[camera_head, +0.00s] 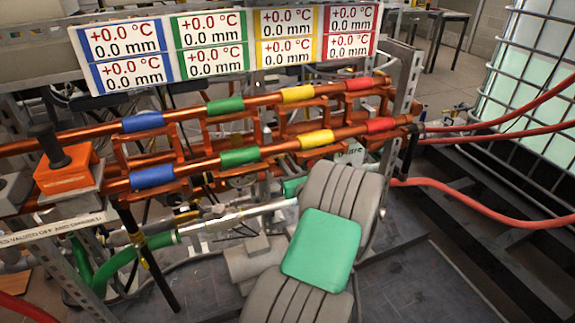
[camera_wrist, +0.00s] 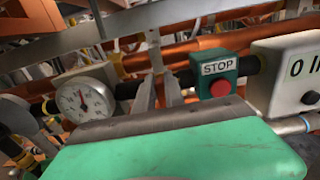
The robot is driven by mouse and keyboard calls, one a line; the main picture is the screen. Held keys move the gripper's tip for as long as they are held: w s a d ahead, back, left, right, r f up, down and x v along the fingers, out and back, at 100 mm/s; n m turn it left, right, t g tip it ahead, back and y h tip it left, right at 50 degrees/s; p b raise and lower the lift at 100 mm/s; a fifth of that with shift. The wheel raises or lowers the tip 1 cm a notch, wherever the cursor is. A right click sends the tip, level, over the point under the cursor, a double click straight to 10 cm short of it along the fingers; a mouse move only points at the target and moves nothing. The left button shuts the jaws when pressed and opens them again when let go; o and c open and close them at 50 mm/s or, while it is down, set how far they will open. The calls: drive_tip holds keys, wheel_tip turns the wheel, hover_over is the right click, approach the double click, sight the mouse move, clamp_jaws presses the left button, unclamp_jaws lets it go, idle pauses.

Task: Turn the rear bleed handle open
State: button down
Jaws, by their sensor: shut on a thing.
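My gripper (camera_wrist: 159,92) shows in the wrist view as two narrow grey fingers beyond the green hand cover. The fingers are shut on a thin part between them, which seems to be the rear bleed handle (camera_wrist: 155,53). That part is small and mostly hidden by the fingers, so its angle is hard to tell. In the head view my grey and green arm hides the fingers and what they hold. The orange pipes (camera_head: 216,161) with blue, green, yellow and red bands run behind the arm.
In the wrist view a round gauge (camera_wrist: 84,102) is left of the fingers. A green STOP box (camera_wrist: 214,75) with a red button and a pale box (camera_wrist: 287,80) are to the right. Red hoses (camera_head: 480,195) cross the right side. Temperature panels (camera_head: 215,45) hang above the pipes.

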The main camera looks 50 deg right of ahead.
sight(277, 165)
drive_tip(key=shift+n, duration=0.4)
drive_tip(key=n+b, duration=0.1)
drive_tip(key=n, duration=0.3)
drive_tip(key=a+f+n+b, duration=0.1)
drive_tip(key=n+b, duration=0.1)
drive_tip(key=n, duration=0.2)
drive_tip(key=w+a+f+n+b, duration=0.1)
drive_tip(key=n+b, duration=0.1)
drive_tip(key=n, duration=0.2)
drive_tip(key=shift+n, duration=0.3)
drive_tip(key=shift+w+f+n+b, duration=0.1)
drive_tip(key=shift+f+n+b, duration=0.1)
drive_tip(key=shift+n+b, duration=1.4)
drive_tip(key=shift+n, duration=0.4)
drive_tip(key=c, duration=1.4)
unclamp_jaws()
drive_tip(key=shift+c, duration=0.2)
